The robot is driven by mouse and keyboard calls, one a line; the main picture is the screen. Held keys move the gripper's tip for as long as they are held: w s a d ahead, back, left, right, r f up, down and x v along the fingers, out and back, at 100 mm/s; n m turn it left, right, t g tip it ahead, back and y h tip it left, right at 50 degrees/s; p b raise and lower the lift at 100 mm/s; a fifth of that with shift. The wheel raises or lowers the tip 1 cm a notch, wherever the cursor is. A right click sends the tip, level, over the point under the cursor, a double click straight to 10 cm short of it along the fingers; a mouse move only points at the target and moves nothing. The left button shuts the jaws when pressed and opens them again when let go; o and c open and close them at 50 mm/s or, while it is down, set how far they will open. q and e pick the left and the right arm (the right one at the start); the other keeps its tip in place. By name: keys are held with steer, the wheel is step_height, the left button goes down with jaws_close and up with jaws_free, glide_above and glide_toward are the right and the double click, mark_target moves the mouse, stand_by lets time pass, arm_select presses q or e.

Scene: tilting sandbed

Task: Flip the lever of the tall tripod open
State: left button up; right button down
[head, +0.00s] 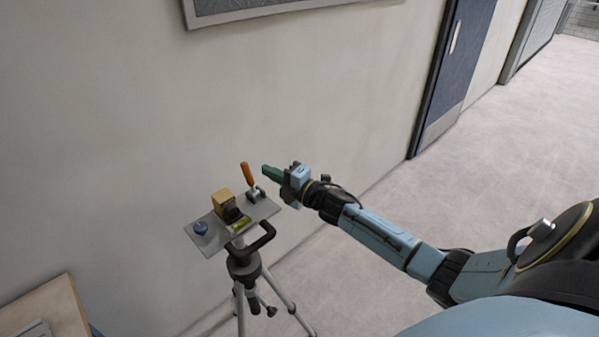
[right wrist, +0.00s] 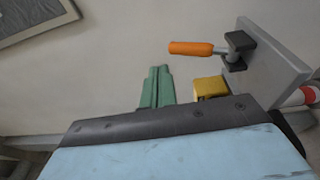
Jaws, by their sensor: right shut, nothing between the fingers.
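The tall tripod (head: 243,268) stands near the wall with a grey plate (head: 213,238) on top. Its lever has an orange handle (head: 247,174) that stands up, leaning slightly left, on a dark clamp base at the plate's right end. The lever also shows in the right wrist view (right wrist: 191,48), to the right of my fingers. My right gripper (head: 266,170), with green fingers, is shut and empty, just right of the orange handle in the head view. A gap shows between them in both views. The green fingers (right wrist: 156,88) are together in the wrist view. My left gripper is out of view.
The plate also carries a yellow block (head: 222,201) with a dark part, a blue knob (head: 200,228) and a yellow-green level (head: 241,224). A black tripod handle (head: 264,236) sticks out at the front. A wooden surface (head: 45,308) is at lower left. The floor at right is clear.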

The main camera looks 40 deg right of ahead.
steer(key=s+d+r, duration=0.2)
steer(key=s+r, duration=0.1)
steer(key=s, duration=0.4)
steer(key=shift+s+d, duration=0.15)
steer(key=shift+r, duration=0.1)
